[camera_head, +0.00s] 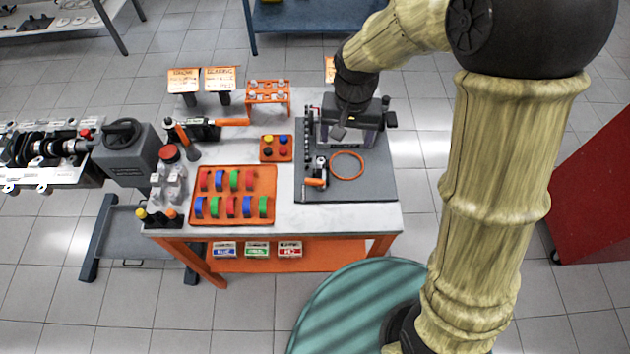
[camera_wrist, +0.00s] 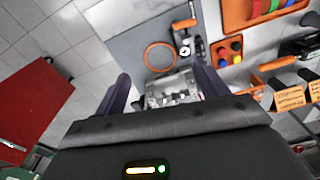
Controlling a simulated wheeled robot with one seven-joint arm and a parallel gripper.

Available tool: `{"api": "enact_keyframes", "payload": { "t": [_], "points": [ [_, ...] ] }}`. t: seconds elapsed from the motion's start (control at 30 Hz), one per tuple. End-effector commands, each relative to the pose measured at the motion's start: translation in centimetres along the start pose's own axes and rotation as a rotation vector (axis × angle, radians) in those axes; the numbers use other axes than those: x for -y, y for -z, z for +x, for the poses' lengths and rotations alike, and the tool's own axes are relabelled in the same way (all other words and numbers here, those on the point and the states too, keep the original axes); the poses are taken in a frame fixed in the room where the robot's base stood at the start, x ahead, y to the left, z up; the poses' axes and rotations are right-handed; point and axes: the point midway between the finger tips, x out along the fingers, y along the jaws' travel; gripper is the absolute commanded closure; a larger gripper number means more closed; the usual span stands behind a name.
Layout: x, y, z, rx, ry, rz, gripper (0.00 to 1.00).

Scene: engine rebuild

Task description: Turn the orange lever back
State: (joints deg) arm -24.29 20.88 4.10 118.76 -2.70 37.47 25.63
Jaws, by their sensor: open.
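An orange lever (camera_head: 314,182) sits on a small dark and silver device (camera_head: 320,166) on the grey mat, near its left side. In the wrist view the orange lever (camera_wrist: 184,24) shows at the top, pointing away from my gripper. My gripper (camera_head: 347,138) is over the far part of the mat, beyond the lever and apart from it. In the wrist view my gripper (camera_wrist: 162,88) is open, with a finger on either side of a silver metal block (camera_wrist: 170,90). I cannot tell whether the fingers touch the block.
An orange ring (camera_head: 347,165) lies on the grey mat (camera_head: 365,190), right of the lever. An orange tray (camera_head: 233,220) of coloured shells and a small orange tray (camera_head: 264,156) stand left of the mat. A black rail (camera_head: 308,135) lies along the mat's left edge. The mat's near right is clear.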

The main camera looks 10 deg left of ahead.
Motion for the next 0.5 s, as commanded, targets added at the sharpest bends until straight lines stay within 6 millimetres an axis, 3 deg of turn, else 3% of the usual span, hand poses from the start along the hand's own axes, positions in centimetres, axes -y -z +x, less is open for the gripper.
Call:
{"api": "enact_keyframes", "payload": {
  "t": [0.03,0.1,0.2,0.5],
  "points": [
    [2.6,0.2,1.4,0.018,-0.004,-0.017,0.27],
    [5.0,0.2,2.2,0.035,-0.011,-0.021,0.27],
    [6.8,0.1,2.6,0.048,-0.017,-0.02,0.27],
    [7.0,0.1,2.5,0.05,-0.018,-0.018,0.27]
  ]
}}
